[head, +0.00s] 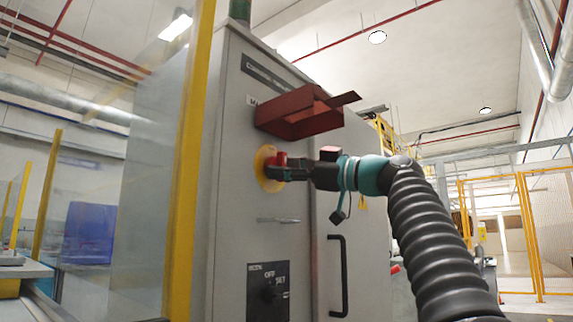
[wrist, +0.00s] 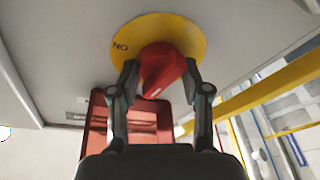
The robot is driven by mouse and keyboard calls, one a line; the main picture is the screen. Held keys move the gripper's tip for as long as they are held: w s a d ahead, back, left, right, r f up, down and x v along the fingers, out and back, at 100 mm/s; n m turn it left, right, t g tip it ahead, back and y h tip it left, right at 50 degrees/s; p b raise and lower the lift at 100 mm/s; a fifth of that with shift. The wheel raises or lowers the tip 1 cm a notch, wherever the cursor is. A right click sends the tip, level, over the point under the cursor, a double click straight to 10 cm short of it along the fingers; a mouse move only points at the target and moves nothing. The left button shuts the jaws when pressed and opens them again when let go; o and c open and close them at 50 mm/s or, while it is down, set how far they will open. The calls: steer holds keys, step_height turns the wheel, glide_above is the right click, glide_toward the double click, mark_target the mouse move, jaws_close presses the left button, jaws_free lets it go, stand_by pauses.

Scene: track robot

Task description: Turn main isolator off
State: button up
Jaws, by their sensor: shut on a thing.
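The main isolator is a red rotary handle on a round yellow plate (head: 266,168) on the front of a grey cabinet (head: 236,120). The red handle (wrist: 162,70) shows large in the wrist view, in front of the yellow plate (wrist: 190,32), where part of a dark marking is readable. My gripper (head: 288,168) reaches in from the right, and in the wrist view its two fingers (wrist: 161,80) lie on either side of the handle, shut on it. The fingers and wrist hide part of the handle in the head view.
A red box-like cover (head: 292,112) with a raised flap juts out just above the handle. Below are a small lever, a black rotary switch panel (head: 268,291) and a black door handle (head: 338,275). A yellow post (head: 188,170) stands close at left. Yellow fencing (head: 525,235) is at far right.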

steer(key=shift+n, duration=0.4)
steer(key=o, duration=1.2)
steer(key=shift+c, duration=0.2)
steer(key=v, duration=1.2)
